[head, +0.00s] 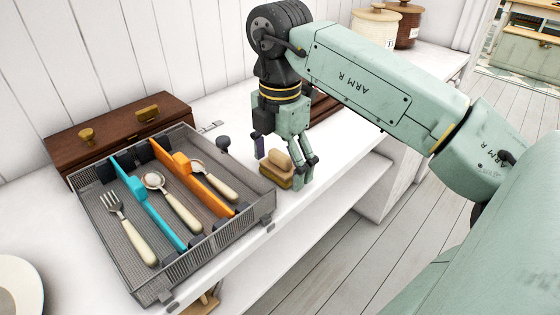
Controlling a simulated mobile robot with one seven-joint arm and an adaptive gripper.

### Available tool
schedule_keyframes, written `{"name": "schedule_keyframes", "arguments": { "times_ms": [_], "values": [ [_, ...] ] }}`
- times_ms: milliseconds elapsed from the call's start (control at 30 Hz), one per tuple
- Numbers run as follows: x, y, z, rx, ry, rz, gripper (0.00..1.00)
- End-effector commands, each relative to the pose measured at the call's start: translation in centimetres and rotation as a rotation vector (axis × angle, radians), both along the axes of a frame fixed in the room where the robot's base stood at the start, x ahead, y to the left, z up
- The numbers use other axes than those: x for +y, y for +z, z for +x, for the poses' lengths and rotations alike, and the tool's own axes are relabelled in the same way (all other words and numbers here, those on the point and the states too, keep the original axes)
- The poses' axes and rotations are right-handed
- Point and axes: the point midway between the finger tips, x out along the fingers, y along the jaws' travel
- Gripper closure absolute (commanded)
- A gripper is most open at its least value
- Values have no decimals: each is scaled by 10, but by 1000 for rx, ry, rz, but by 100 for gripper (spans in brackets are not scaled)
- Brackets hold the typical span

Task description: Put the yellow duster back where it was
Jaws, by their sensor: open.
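The yellow duster (274,180) looks like a small mustard-yellow block with a paler tan grip on top. It rests on the white shelf top, just right of the mesh tray and near the front edge. My gripper (284,168) points down over it, with its fingers spread. One dark finger shows at the duster's left and the green fingers at its right. Part of the duster's right side is hidden by the fingers. I cannot tell whether any finger touches it.
A grey mesh tray (156,286) holds a fork, two spoons and teal and orange dividers. A brown wooden box (68,150) stands behind it. A white plate (14,290) is at lower left. Canisters (372,25) stand at the back right. A lower shelf (345,195) lies below.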

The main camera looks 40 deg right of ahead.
Motion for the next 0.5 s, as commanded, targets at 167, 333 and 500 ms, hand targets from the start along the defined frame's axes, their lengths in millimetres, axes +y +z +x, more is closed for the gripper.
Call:
{"name": "schedule_keyframes", "arguments": {
  "times_ms": [167,333,500],
  "values": [
    [0,18,0,-1,-1,-2,18],
    [0,51,0,0,-1,-1,18],
    [0,90,0,0,-1,-2,18]
  ]
}}
